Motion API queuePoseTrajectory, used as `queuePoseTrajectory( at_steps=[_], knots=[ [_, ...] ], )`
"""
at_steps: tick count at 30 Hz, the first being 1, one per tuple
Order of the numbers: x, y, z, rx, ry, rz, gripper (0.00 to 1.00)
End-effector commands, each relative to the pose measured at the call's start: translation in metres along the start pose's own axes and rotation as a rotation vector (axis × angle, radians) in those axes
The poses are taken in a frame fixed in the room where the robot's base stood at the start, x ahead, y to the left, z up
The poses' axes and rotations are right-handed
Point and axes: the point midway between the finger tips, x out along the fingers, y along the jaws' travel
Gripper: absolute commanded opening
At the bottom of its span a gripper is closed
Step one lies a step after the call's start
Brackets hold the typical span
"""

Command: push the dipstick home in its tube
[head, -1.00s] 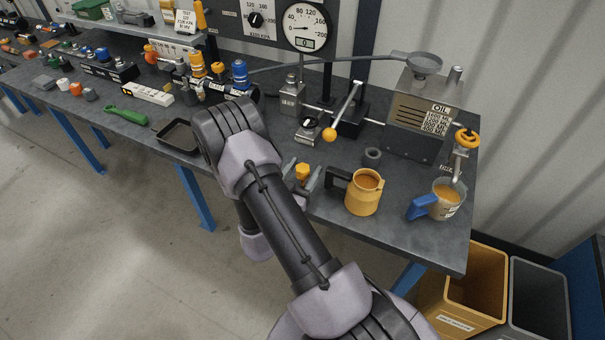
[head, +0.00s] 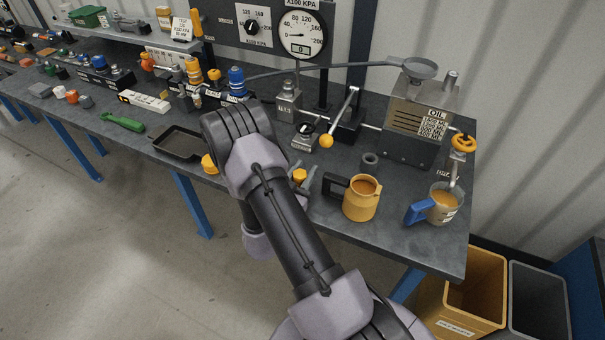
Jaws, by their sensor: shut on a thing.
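My gripper (head: 305,183) is partly hidden behind my forearm, above the bench's front edge. Its grey fingers show on either side of a small yellow piece (head: 299,176), which looks like the handle of the dipstick. The gripper is shut on it. The dipstick's rod and the tube are hidden by my arm, so I cannot tell how far in the dipstick sits. Another orange-yellow knob (head: 209,163) shows just left of my arm, its lower part hidden.
A yellow jug (head: 361,205) and a measuring cup with a blue handle (head: 441,208) stand right of my gripper. A black tray (head: 178,143) lies left. Behind are a lever with an orange knob (head: 327,141) and an oil tank (head: 405,145).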

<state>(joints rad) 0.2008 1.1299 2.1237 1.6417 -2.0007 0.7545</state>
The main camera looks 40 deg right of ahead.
Motion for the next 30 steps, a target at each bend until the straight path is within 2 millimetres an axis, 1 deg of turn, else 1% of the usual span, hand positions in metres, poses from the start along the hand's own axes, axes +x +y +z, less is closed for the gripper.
queuePoseTrajectory(
  at_steps=[5,8,11,14,21,24,27,30],
  knots=[
    [0.0,-0.001,-0.02,0.001,0.002,-0.001,0.0],
    [0.0,-0.001,-0.036,0.002,0.002,-0.001,0.0],
    [-0.017,0.004,-0.036,-0.002,-0.002,-0.003,0.0],
    [-0.039,0.012,-0.037,-0.004,-0.002,-0.004,0.0],
    [-0.102,0.034,-0.045,-0.004,0.0,-0.008,0.0],
    [-0.126,0.043,-0.047,-0.004,0.0,-0.007,0.0],
    [-0.141,0.048,-0.048,-0.002,0.0,-0.005,0.0],
    [-0.149,0.052,-0.049,0.0,0.001,-0.002,0.0]
  ],
)
